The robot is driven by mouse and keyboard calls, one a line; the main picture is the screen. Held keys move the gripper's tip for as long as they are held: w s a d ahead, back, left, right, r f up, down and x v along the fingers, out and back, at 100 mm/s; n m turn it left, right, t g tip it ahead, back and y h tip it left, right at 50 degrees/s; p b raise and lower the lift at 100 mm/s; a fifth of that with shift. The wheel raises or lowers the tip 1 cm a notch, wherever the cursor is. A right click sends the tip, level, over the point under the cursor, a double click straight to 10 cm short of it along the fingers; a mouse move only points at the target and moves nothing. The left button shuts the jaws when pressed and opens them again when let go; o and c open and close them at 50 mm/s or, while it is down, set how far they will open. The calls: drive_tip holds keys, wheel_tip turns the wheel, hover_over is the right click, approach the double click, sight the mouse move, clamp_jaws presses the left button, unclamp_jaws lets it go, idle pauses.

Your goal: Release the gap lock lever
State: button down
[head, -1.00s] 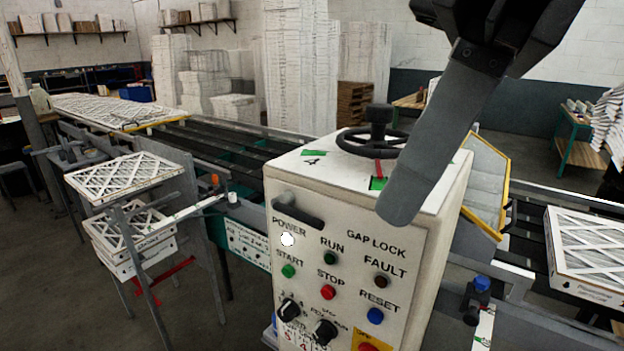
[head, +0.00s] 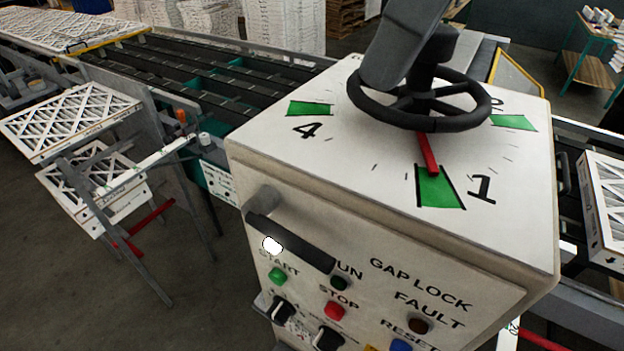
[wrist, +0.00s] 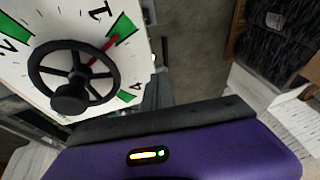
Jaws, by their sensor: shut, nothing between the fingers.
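The gap lock lever (head: 290,243) is a dark bar on the front of the white control cabinet (head: 290,160), at the panel's upper left. It lies roughly along the panel's top edge, with a grey round stub at its left end, and covers part of the lettering. The words GAP LOCK stand to its right. My gripper (head: 388,75) shows as a shut grey finger at the top of the head view, apart from the lever and overlapping the black handwheel (head: 475,112). Whether it touches the wheel I cannot tell. The wrist view shows the handwheel (wrist: 40,75) but not the lever.
The wheel's red pointer (head: 427,155) lies at the green mark by 1. Buttons and knobs sit below the lever, including the green start button (head: 278,275). A conveyor (head: 205,75) runs behind. Framed filters (head: 70,118) stand on a rack at left.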

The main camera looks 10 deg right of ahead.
drive_tip(key=shift+f, duration=0.1)
drive_tip(key=p, duration=0.1)
approach(300, 238)
wheel_tip(300, 238, down, 2)
drive_tip(key=w, duration=0.2)
drive_tip(key=shift+s+a+f+p, duration=0.15)
drive_tip(key=shift+s+a+f, duration=0.2)
drive_tip(key=shift+f, duration=0.3)
drive_tip(key=shift+s+a+f+p, duration=0.2)
drive_tip(key=shift+a+f, duration=0.2)
drive_tip(key=shift+f, duration=0.2)
drive_tip(key=shift+s+a+f+p, duration=0.15)
drive_tip(key=shift+s+a+f, duration=0.2)
drive_tip(key=shift+f, duration=0.3)
drive_tip(key=shift+w+a, duration=0.1)
